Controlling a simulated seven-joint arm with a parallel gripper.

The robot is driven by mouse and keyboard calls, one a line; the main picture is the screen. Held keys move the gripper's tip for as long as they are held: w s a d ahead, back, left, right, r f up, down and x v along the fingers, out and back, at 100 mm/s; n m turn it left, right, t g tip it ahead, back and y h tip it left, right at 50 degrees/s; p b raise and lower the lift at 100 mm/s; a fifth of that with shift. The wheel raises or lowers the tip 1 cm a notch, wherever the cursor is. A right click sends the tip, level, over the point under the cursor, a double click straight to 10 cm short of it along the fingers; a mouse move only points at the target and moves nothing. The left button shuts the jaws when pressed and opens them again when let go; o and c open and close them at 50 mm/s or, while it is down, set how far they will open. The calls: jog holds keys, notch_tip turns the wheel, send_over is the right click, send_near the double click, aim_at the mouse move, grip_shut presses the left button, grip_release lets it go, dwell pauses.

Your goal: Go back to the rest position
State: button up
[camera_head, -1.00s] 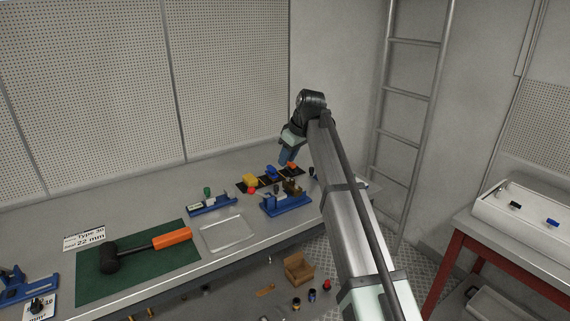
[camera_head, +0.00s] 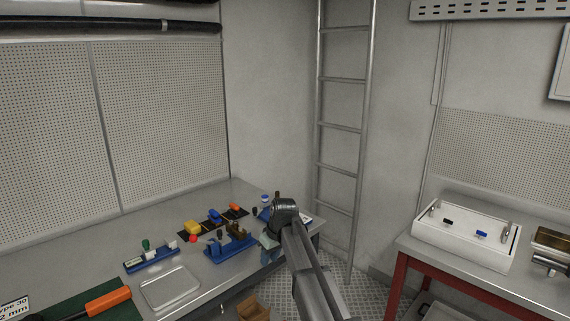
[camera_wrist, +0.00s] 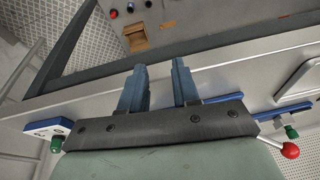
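My gripper (camera_wrist: 160,78) shows in the wrist view with its two blue fingers apart and nothing between them. Beyond the fingertips are the grey bench edge and the floor. In the head view my gripper (camera_head: 267,257) hangs at the bench's front edge, near its right end, partly hidden by my own wrist. It is to the right of the blue fixture (camera_head: 231,246) and looks clear of it.
A ladder (camera_head: 343,126) stands behind. A red-framed table (camera_head: 450,275) with a white case (camera_head: 466,243) is at right.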

jog(key=s+d+f+m+g+h, duration=0.1)
jog(key=s+d+f+m, duration=0.3)
jog(key=s+d+f, duration=0.9)
jog(key=s+d+f+m+g+h, duration=0.15)
jog(key=s+d+f+m, duration=0.25)
jog(key=s+d+f, duration=0.9)
jog(key=s+a+f+g, duration=0.1)
jog(key=s+f+g, duration=0.2)
jog(key=s+f, duration=0.8)
jog(key=s+a+f+g, duration=0.2)
jog(key=s+f+g, duration=0.1)
jog(key=s+f, duration=0.8)
jog(key=s, duration=0.5)
jog(key=shift+s+a+f, duration=0.15)
jog(key=shift+s+f, duration=0.05)
jog(key=shift+s, duration=0.15)
